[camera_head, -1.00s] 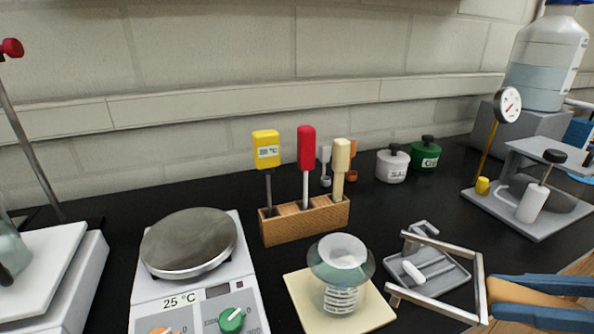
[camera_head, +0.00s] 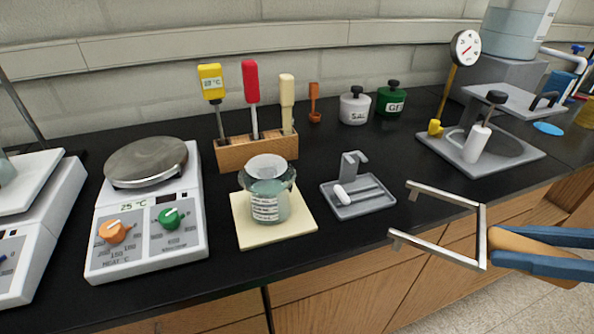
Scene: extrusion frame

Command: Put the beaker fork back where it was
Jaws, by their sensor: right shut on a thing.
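The beaker fork (camera_head: 482,236) is a U-shaped metal fork with a wooden handle. My right gripper (camera_head: 499,245) has blue fingers shut on its handle at the right. The fork's prongs point left, over the bench's front edge and the floor side, and hold nothing. A glass beaker (camera_head: 266,195) with a white cover stands upright on a cream square pad (camera_head: 297,231), left of the fork and apart from it. My left gripper is not in view.
A grey tray with a hook post (camera_head: 362,209) and a white stir bar lies between beaker and fork. A hot plate (camera_head: 150,250) stands left. A wooden block (camera_head: 235,158) holds several tools. A grey gauge stand (camera_head: 520,155) is at right. Bench near the front edge is clear.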

